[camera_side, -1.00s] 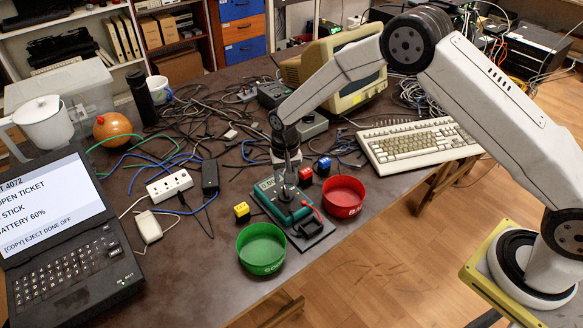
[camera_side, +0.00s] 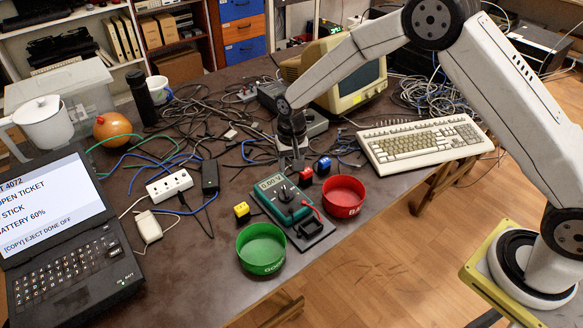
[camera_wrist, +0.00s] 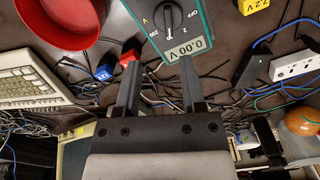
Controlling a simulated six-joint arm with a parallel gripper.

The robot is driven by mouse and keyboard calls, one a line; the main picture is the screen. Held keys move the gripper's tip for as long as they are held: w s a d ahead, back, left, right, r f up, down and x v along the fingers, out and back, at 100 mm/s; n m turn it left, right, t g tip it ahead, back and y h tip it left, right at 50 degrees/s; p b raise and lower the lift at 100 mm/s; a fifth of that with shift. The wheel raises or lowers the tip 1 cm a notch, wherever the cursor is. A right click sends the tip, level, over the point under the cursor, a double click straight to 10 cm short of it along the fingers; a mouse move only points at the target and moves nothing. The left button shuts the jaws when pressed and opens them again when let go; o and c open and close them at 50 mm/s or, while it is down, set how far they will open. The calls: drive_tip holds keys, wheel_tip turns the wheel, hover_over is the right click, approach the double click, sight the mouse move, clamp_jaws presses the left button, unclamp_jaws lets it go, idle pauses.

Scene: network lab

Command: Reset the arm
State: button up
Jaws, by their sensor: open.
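My gripper (camera_side: 291,166) is open and empty, pointing down above the table just behind the multimeter. In the wrist view its two fingers (camera_wrist: 160,62) stand apart with nothing between them. The green multimeter (camera_side: 273,183) lies flat on the table, its display reading 0.00 V. In the wrist view the multimeter (camera_wrist: 193,14) shows its dial and display beyond the fingertips. A black pad (camera_side: 312,229) sits at its front end.
A green bowl (camera_side: 261,268) and a red bowl (camera_side: 342,212) flank the multimeter. Yellow (camera_side: 242,213), red (camera_side: 306,177) and blue (camera_side: 323,167) blocks lie nearby. A keyboard (camera_side: 425,147), monitor (camera_side: 352,87), power strip (camera_side: 169,186), laptop (camera_side: 70,278) and many cables surround the area.

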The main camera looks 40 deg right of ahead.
drive_tip(key=s+d+r+n, duration=0.1)
drive_tip(key=s+d+r, duration=0.2)
drive_tip(key=s, duration=0.4)
drive_tip(key=s+d+r+n+t, duration=0.1)
drive_tip(key=s+r, duration=0.3)
drive_tip(key=s, duration=0.4)
drive_tip(key=s+d+r+n+t, duration=0.1)
drive_tip(key=s+d+r+n, duration=0.1)
drive_tip(key=s, duration=0.5)
drive_tip(key=d+r, duration=0.1)
drive_tip(key=d, duration=0.1)
drive_tip(key=shift+s+d+r, duration=0.25)
drive_tip(key=shift+s+d, duration=0.05)
drive_tip(key=shift+s, duration=0.1)
